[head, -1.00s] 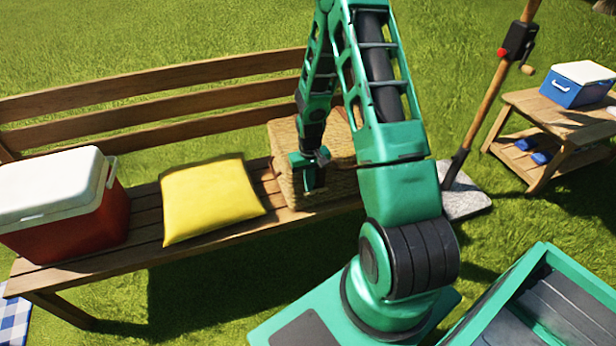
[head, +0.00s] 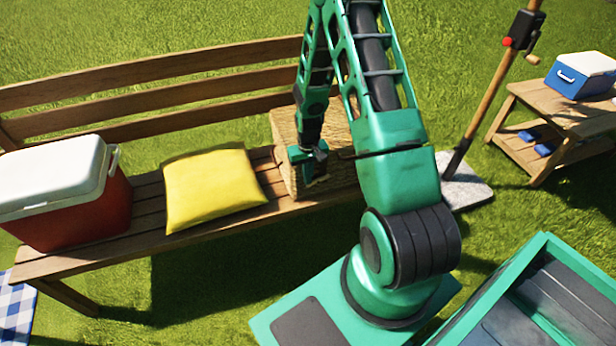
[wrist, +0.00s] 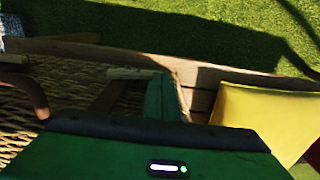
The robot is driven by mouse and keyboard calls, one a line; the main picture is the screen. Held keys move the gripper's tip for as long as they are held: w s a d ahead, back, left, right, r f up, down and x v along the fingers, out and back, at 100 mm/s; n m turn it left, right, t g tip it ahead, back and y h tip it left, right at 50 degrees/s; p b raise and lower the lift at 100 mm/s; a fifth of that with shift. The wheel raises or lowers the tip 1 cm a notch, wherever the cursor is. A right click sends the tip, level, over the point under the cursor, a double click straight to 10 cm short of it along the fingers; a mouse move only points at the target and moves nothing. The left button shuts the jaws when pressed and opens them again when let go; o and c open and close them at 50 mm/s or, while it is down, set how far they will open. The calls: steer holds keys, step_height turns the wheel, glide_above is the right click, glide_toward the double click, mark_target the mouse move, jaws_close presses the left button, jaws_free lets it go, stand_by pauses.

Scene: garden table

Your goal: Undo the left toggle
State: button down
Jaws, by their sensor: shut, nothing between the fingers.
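A wicker basket (head: 339,132) stands on the wooden bench, partly hidden behind my arm. Its weave (wrist: 55,78) fills the left of the wrist view. There a pale wooden bar (wrist: 132,73) and a tan strap-like piece (wrist: 108,98) lie beside my green finger; I cannot tell for sure whether the bar is the left toggle. A brown curved piece, perhaps a handle (wrist: 28,86), shows further left. My gripper (head: 312,180) is at the basket's near side, shut and empty. Whether it touches the basket is unclear. No toggle can be made out in the head view.
A yellow cushion (head: 212,188) and a red cooler with a white lid (head: 75,212) sit on the bench (head: 150,232) to the left. A pole (head: 490,95) on a stone base and a side table (head: 570,115) with a blue cooler (head: 580,80) are right.

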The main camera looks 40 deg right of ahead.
steer(key=shift+r, duration=0.75)
steer(key=shift+r, duration=0.1)
step_height(320, 180, up, 14)
stand_by(0.7)
steer(key=shift+s+d+f, duration=0.35)
steer(key=shift+d+f, duration=0.1)
steer(key=shift+d, duration=0.15)
